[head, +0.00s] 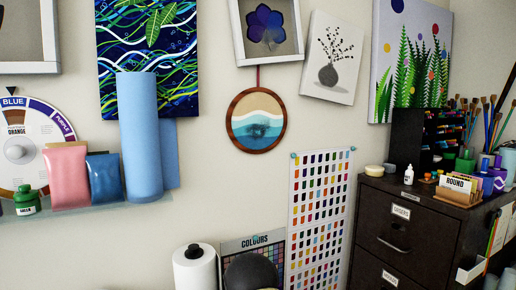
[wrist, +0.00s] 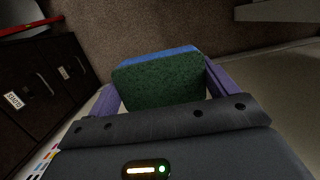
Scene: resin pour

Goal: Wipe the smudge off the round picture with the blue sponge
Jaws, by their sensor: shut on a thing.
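The round picture (head: 240,133) hangs on the wall in the head view, in a brown wooden frame, with sand, white and teal bands. A dark grey smudge (head: 259,130) lies across its middle and lower part. In the wrist view, my gripper (wrist: 163,84) has its purple fingers shut on the blue sponge (wrist: 158,86). The sponge has a dark green scouring face towards the camera and a blue layer along its far edge. The sponge does not show in the head view, and I see no contact between it and the picture.
A flower picture (head: 240,50) hangs just above the round picture, and a colour chart (head: 318,205) hangs below right. A dark cabinet (head: 410,225) stands at right. A shelf (head: 100,217) with a blue roll (head: 140,140) is at left. A paper roll (head: 195,272) stands below.

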